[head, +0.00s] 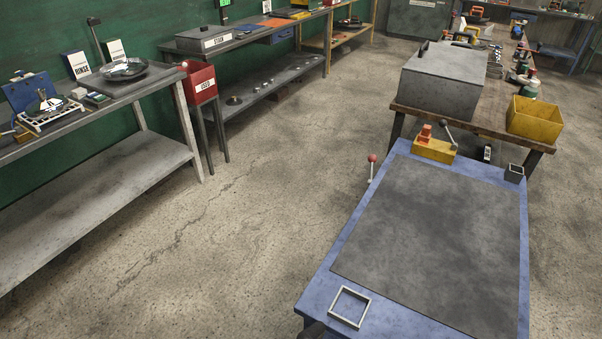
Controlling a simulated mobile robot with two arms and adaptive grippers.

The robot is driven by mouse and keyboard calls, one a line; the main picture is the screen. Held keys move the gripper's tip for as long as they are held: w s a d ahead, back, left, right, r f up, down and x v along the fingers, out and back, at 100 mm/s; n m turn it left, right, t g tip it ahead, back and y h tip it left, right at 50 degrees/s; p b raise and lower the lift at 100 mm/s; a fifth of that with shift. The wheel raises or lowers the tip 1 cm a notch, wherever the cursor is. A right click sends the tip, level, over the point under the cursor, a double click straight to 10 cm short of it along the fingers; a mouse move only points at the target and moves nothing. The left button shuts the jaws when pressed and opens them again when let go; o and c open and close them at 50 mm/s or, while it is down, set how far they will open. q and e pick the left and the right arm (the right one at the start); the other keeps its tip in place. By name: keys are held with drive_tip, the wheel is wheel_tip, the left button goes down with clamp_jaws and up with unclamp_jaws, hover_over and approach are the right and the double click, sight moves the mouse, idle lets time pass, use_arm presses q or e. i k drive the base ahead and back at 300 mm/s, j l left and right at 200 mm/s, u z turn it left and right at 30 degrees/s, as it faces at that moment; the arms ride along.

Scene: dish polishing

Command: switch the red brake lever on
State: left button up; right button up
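A lever with a round red knob (372,158) on a thin pale rod stands at the left side of the blue cart (336,245). Its rod is nearly upright, and its lower end is too small to make out. A yellow block (434,150) at the cart's far edge carries a red-orange piece (425,132) and a grey lever with a dark knob. Neither of my grippers can be made out in the head view. A small dark shape at the bottom edge, by the cart's near left corner, is too cut off to identify.
The cart has a bare dark mat (430,230), a square metal frame (349,307) and a small dark cup (514,173). A wooden bench (485,127) stands close behind it. Open concrete floor (240,240) lies left of the cart, with a grey workbench (100,185) beyond.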

sight(371, 158)
drive_tip(key=i+z, duration=0.45)
drive_tip(key=z, duration=0.2)
drive_tip(key=k+j, duration=0.15)
drive_tip(key=j, duration=0.2)
drive_tip(key=k+j, duration=0.15)
drive_tip(key=j, duration=0.25)
drive_tip(key=k+j, duration=0.2)
drive_tip(key=j, duration=0.15)
drive_tip(key=i+j, duration=0.25)
drive_tip(key=j, duration=0.15)
drive_tip(key=i+j, duration=0.2)
drive_tip(key=j, duration=0.2)
drive_tip(key=i+j+z, duration=0.1)
drive_tip(key=i+j, duration=0.15)
drive_tip(key=j, duration=0.15)
drive_tip(key=i+j, duration=0.2)
drive_tip(key=i, duration=0.15)
drive_tip(key=i+j, duration=0.2)
drive_tip(key=i, duration=0.15)
